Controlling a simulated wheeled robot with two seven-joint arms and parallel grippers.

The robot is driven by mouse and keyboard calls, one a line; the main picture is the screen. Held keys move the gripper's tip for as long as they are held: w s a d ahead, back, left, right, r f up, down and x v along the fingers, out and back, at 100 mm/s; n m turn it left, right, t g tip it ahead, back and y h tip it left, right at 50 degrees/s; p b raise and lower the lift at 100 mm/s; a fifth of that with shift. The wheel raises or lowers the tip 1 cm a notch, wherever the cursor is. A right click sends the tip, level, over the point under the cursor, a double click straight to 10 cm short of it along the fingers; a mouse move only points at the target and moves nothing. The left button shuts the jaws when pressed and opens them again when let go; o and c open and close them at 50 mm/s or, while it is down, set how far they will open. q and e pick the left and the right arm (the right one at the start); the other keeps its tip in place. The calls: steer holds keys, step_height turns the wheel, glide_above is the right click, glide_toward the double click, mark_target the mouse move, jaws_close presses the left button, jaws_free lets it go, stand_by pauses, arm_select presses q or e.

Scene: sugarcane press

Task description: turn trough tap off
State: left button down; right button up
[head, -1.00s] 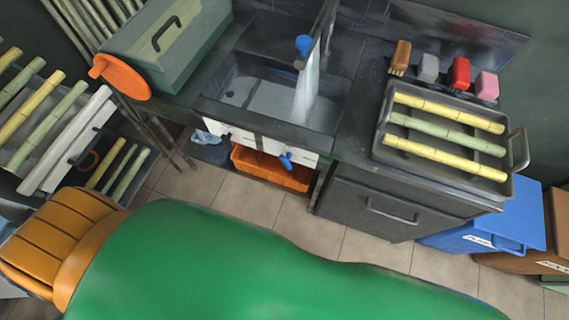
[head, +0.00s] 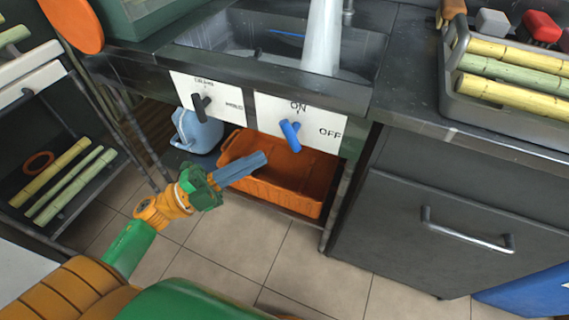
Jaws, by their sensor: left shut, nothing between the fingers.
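The blue tap lever (head: 290,136) sits on a white plate (head: 318,114) marked ON at the top and OFF at the right, on the front of the sink trough. The lever points up towards ON, slightly tilted. White water (head: 322,40) pours into the trough (head: 225,37). My left gripper (head: 264,157) is shut and empty, below and left of the lever and apart from it, in front of the orange crate. My right gripper is out of view.
A black lever (head: 201,104) on a second white plate is to the left. The orange crate (head: 300,190) and a blue jug (head: 197,132) stand under the sink. A grey cabinet (head: 440,200) with a handle is to the right. The tiled floor in front is clear.

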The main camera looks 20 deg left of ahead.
mark_target(286, 135)
arm_select(q)
steer(key=w+d, duration=0.1)
steer(key=w, duration=0.1)
steer(key=w+d+r, duration=0.1)
steer(key=w, duration=0.1)
steer(key=w+d+r, duration=0.1)
steer(key=w+d, duration=0.1)
steer(key=w, duration=0.1)
steer(key=shift+a, duration=0.25)
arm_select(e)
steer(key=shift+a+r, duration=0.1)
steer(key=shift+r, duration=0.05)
arm_select(q)
steer(key=shift+f, duration=0.1)
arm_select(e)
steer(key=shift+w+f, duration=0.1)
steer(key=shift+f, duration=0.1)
arm_select(q)
steer(key=shift+a+n+t, duration=0.1)
steer(key=shift+n+t, duration=0.2)
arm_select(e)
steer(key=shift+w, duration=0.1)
arm_select(q)
steer(key=shift+n+t+b, duration=0.3)
steer(key=shift+n, duration=0.1)
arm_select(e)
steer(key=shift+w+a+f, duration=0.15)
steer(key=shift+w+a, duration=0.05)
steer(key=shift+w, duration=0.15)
